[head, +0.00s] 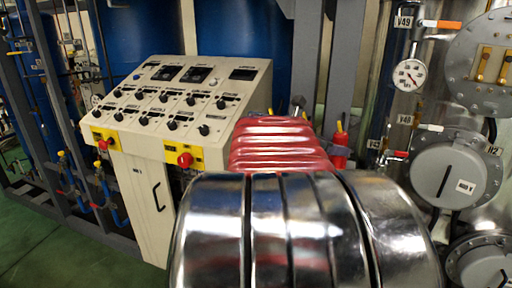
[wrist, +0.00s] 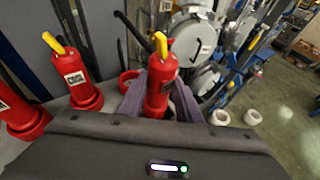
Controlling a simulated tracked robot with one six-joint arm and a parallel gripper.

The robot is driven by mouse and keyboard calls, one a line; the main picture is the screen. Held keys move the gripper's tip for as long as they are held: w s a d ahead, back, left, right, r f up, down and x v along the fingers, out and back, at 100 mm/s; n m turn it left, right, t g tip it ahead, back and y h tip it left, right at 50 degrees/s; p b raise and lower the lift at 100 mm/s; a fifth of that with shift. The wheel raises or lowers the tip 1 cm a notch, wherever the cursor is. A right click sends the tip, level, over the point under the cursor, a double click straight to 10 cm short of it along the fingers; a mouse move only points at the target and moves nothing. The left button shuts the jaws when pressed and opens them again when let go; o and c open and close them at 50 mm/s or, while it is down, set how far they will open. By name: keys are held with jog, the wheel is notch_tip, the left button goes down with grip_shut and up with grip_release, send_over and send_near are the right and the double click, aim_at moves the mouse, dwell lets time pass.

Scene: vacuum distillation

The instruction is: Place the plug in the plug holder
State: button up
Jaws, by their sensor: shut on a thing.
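In the wrist view a red plug (wrist: 158,88) with a yellow top and a white label stands between the two grey-purple fingers of my gripper (wrist: 156,103), which is shut on it. The plug's lower end is hidden by the gripper body. An empty red ring-shaped holder (wrist: 128,82) lies just left of the gripper. A second red plug (wrist: 75,78) with a yellow top sits in a red holder (wrist: 88,102) further left. In the head view my arm hides the gripper. A red, yellow-topped piece (head: 339,150) shows right of the arm; I cannot tell which plug it is.
Another red plug (wrist: 18,112) sits at the wrist view's left edge. Two white rings (wrist: 220,117) (wrist: 252,117) lie at right. In the head view a control panel (head: 175,105) stands left, and round metal flanges (head: 448,172) and a gauge (head: 409,75) are at right.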

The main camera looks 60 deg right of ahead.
jog(key=shift+f, duration=1.1)
jog(key=shift+f, duration=0.1)
jog(key=o, duration=1.3)
jog(key=shift+c, duration=0.2)
jog(key=v, duration=1.2)
jog(key=shift+a, duration=0.1)
